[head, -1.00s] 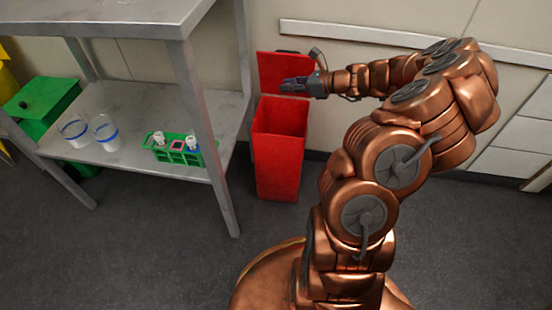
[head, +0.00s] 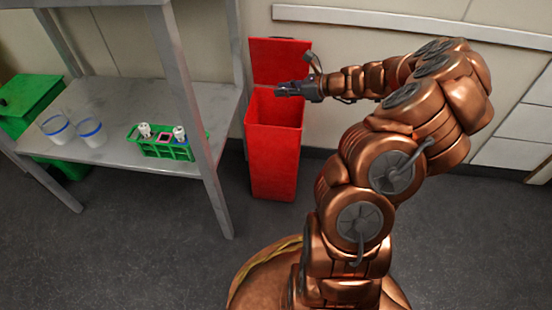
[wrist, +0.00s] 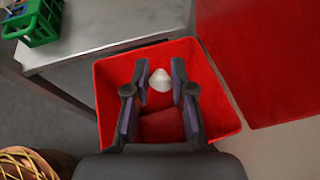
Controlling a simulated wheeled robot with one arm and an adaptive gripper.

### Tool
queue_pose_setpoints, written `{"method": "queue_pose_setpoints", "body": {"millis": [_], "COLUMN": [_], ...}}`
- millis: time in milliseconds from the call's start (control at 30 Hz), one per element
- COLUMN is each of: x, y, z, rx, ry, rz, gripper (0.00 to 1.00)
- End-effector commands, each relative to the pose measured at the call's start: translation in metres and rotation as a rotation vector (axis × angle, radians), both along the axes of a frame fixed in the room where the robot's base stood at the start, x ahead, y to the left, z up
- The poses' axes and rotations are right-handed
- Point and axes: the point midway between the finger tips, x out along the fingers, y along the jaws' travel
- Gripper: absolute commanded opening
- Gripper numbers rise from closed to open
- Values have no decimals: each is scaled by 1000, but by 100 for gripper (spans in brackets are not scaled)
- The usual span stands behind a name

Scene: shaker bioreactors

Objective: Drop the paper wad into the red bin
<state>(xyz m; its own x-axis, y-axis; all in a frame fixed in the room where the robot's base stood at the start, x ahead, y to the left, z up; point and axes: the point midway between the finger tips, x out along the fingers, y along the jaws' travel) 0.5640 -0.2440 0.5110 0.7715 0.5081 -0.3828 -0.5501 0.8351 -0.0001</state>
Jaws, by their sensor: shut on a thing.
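The red bin (head: 275,150) stands on the floor against the wall with its lid (head: 279,62) raised at the back. My gripper (head: 284,90) is over the bin's open top in the head view. In the wrist view the white paper wad (wrist: 160,80) sits between the fingertips of my gripper (wrist: 160,84), with the bin's red rim (wrist: 223,85) all around them. The gripper is shut on the wad. The wad is too small or hidden to make out in the head view.
A metal shelf table (head: 110,95) stands left of the bin, its leg close by. It holds a green rack (head: 168,151) with white-capped tubes and two clear beakers (head: 56,127). A green bin (head: 32,95) stands at the far left. Dark floor in front is clear.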

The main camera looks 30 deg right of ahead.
Motion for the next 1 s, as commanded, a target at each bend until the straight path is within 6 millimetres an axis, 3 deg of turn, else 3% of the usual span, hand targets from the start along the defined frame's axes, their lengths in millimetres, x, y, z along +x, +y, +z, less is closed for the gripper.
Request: {"method": "queue_pose_setpoints", "body": {"millis": [300, 333, 600, 1000], "x": [0, 0, 0, -4], "y": [0, 0, 0, -3], "z": [-2, -2, -2, 0], "rx": [0, 0, 0, -1], "ry": [0, 0, 0, 0], "rz": [0, 0, 0, -2], "gripper": [14, 24, 53, 53]}}
